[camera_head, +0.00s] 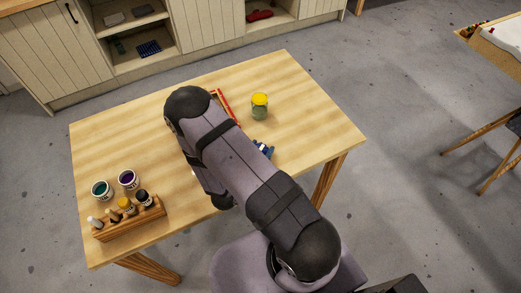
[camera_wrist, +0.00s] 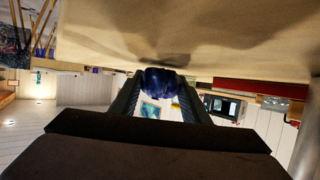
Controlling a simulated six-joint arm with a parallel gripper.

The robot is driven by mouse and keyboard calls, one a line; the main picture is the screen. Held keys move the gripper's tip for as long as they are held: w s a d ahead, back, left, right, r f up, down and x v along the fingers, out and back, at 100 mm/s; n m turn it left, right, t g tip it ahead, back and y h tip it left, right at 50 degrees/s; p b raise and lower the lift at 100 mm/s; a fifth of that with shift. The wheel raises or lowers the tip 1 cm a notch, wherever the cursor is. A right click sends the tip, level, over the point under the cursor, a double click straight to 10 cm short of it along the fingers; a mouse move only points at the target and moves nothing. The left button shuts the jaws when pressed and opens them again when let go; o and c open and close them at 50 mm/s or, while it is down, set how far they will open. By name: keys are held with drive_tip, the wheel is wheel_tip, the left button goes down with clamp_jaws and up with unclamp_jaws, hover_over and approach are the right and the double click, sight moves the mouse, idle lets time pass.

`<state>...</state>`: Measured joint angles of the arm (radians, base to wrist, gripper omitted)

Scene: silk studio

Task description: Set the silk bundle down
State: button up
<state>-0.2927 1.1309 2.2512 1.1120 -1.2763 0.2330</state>
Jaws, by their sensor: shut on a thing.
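In the wrist view, my gripper (camera_wrist: 160,85) is shut on a dark blue silk bundle (camera_wrist: 165,78), which sits between the two fingertips. The pale tabletop (camera_wrist: 200,30) fills the top of that view, with a shadow close to the bundle. I cannot tell whether the bundle touches the table. In the head view, my arm hides the gripper. A small blue and white patch (camera_head: 263,149) shows at the arm's right edge above the wooden table (camera_head: 315,130); I cannot tell whether it is the bundle.
A red-edged item (camera_head: 226,106), partly hidden by my arm, lies near a yellow-lidded jar (camera_head: 260,107). Paint pots (camera_head: 128,179) and a wooden rack of bottles (camera_head: 130,219) stand at the table's front left. The table's right side and back left are bare.

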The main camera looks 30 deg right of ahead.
drive_tip(key=shift+r+b, duration=0.35)
drive_tip(key=shift+r, duration=4.4)
drive_tip(key=shift+r, duration=1.9)
drive_tip(key=r+n+t+y+b, duration=0.1)
drive_tip(key=n+t+y+b, duration=0.3)
drive_tip(key=n+y+b, duration=1.15)
hover_over(145, 133)
drive_tip(key=shift+m, duration=0.35)
drive_tip(key=shift+s+f+p, duration=0.1)
drive_tip(key=shift+f+p, duration=0.65)
drive_tip(key=shift+f, duration=6.55)
